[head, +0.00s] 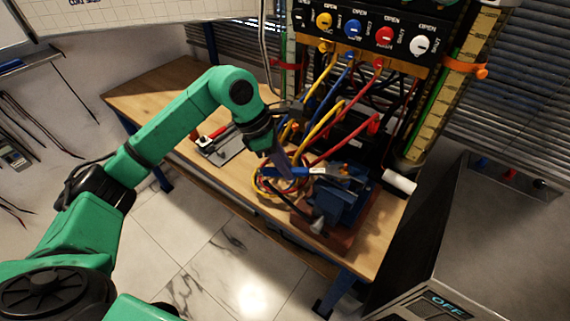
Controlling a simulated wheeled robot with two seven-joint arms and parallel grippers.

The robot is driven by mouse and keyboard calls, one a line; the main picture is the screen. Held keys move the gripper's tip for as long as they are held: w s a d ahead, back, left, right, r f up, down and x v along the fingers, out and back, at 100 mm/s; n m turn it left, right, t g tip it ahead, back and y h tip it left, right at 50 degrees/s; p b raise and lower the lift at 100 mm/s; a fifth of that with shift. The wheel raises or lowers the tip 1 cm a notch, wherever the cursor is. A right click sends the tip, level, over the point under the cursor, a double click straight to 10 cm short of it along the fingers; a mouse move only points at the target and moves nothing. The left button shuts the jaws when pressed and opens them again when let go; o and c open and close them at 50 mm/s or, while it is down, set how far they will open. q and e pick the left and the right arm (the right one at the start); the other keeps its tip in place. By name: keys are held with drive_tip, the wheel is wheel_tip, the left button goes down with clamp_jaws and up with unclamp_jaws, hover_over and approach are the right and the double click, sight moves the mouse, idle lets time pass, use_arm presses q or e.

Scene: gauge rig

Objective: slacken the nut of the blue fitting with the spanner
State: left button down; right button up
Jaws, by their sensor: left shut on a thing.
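My left gripper (281,166) reaches down over the right part of the wooden bench and is shut on a blue-handled tool that looks like the spanner (297,171). The spanner lies roughly level and points right, toward the top of a dark blue vise (346,205). Its far end meets pale and dark parts above the vise. The blue fitting and its nut are too small and crowded to make out there, and I cannot tell whether the spanner is on the nut. My right gripper is not in view.
Yellow, red and blue hoses (327,122) hang from a valve panel (370,35) and coil beside the vise. A small tray with a red-handled tool (217,142) lies left on the bench (160,88). A grey cabinet (490,240) stands at right.

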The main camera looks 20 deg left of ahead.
use_arm(q)
drive_tip(key=shift+s+d+n+t+b, duration=0.25)
drive_tip(key=shift+s+d+n, duration=0.1)
drive_tip(key=shift+s+n, duration=0.35)
drive_tip(key=shift+s+d+n+t+b, duration=0.15)
drive_tip(key=shift+s+d+n+t, duration=0.15)
drive_tip(key=shift+s+n, duration=0.35)
drive_tip(key=shift+s+d+n+y+b, duration=0.3)
drive_tip(key=shift+s+d+n+y, duration=0.25)
drive_tip(key=shift+s, duration=0.2)
drive_tip(key=shift+s+d+n+t+y, duration=0.25)
drive_tip(key=shift+s+d+n+t, duration=0.3)
drive_tip(key=shift+s+d+n, duration=0.7)
idle(1.3)
drive_tip(key=shift+s+d+n+b, duration=0.35)
drive_tip(key=shift+d+n, duration=0.2)
drive_tip(key=shift+n, duration=0.3)
idle(0.5)
drive_tip(key=shift+w+a+m+b, duration=0.6)
drive_tip(key=shift+a+m+b, duration=0.25)
drive_tip(key=shift+b, duration=0.15)
idle(0.3)
